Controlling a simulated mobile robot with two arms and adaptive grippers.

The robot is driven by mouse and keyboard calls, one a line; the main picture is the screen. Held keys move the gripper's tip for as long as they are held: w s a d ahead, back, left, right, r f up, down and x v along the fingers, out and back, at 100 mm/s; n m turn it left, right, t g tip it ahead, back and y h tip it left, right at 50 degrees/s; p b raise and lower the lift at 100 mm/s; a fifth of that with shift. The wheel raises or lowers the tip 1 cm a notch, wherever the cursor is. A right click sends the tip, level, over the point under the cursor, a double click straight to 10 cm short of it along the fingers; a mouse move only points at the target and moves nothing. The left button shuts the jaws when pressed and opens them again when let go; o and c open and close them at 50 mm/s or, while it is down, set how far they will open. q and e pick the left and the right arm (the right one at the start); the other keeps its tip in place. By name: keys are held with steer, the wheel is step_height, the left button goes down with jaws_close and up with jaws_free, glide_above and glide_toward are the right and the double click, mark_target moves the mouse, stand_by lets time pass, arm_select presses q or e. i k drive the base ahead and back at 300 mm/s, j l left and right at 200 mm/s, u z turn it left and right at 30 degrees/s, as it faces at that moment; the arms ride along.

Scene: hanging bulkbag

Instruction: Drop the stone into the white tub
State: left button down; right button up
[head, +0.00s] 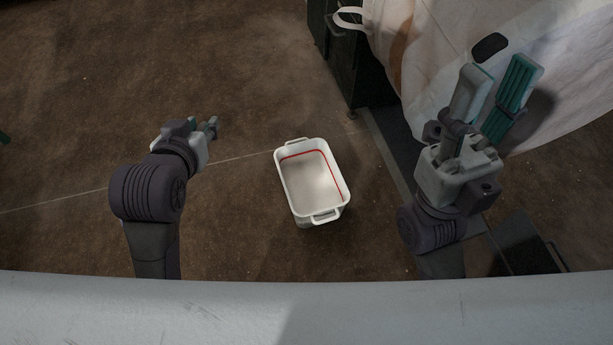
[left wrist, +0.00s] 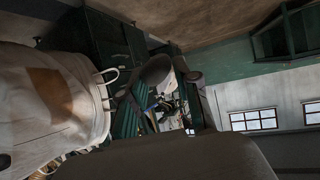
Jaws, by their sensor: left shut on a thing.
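The white tub (head: 311,217) stands on the floor in the middle of the head view. It is empty, with a red line around its inside. My left gripper (head: 207,127) is to the left of the tub and above the floor. In the left wrist view, a smooth grey rounded thing (left wrist: 157,68), which looks like the stone, sits between the tips of the left fingers (left wrist: 160,88), and the gripper is shut on it. The stone is not clearly visible in the head view. My right gripper (head: 503,78) is open, fingers apart, right of the tub in front of the hanging bag.
A large white bulk bag (head: 440,40) hangs at the upper right, beside a dark green frame (head: 345,65). A dark oval (head: 490,46) shows near the right fingertips; I cannot tell what it is. The brown floor is clear between the left gripper and the tub.

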mark_target(323, 175)
steer(key=i+j+z, duration=0.15)
steer(key=j, duration=0.2)
steer(key=j+z, duration=0.15)
steer(key=j, duration=0.2)
steer(key=i+j+z, duration=0.2)
steer(key=j, duration=0.15)
steer(key=k+z, duration=0.1)
steer(key=z, duration=0.65)
